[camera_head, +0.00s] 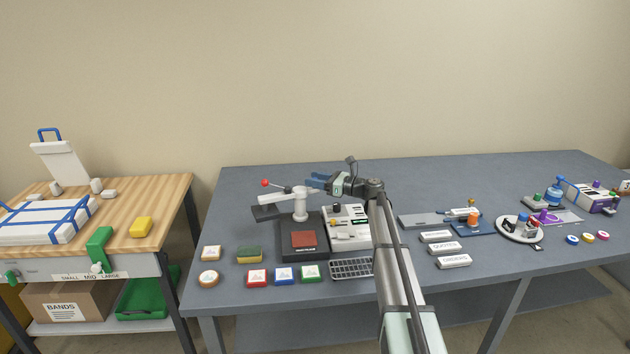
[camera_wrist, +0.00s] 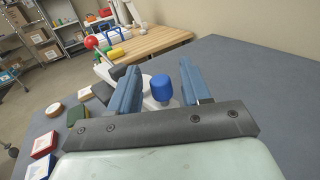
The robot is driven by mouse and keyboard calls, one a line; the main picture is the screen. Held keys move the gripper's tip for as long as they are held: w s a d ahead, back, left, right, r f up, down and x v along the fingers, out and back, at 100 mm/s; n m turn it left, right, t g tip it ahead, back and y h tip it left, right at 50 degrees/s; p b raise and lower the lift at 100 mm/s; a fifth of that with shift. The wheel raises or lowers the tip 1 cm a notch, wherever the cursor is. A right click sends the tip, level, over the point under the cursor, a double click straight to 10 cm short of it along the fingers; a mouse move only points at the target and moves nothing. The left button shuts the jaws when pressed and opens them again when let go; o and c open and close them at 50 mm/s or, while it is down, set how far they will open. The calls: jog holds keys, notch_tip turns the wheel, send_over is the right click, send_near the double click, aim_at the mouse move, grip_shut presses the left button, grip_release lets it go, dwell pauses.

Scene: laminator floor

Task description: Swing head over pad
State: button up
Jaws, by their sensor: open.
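The swing-head press stands near the front left of the grey table, with a black base and a red-brown pad (camera_head: 303,240). Its white post rises behind the pad. The dark head (camera_head: 268,212) is swung out to the left, off the pad. A white arm carries a red ball handle (camera_head: 265,183), also seen in the wrist view (camera_wrist: 91,42). My gripper (camera_head: 314,182) is open at the top of the post, its blue fingers pointing left. In the wrist view a blue knob (camera_wrist: 162,88) stands between my open fingers (camera_wrist: 160,78), with gaps on both sides.
A white control box (camera_head: 348,228) stands right of the press, close under my arm. Red, blue and green framed blocks, a sponge (camera_head: 249,254) and a keyboard-like grid (camera_head: 352,268) lie in front. A wooden bench (camera_head: 160,215) stands left. The table behind is clear.

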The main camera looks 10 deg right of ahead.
jog(key=shift+w+a, duration=0.15)
jog(key=shift+a, duration=0.05)
jog(key=shift+c, duration=0.3)
grip_shut()
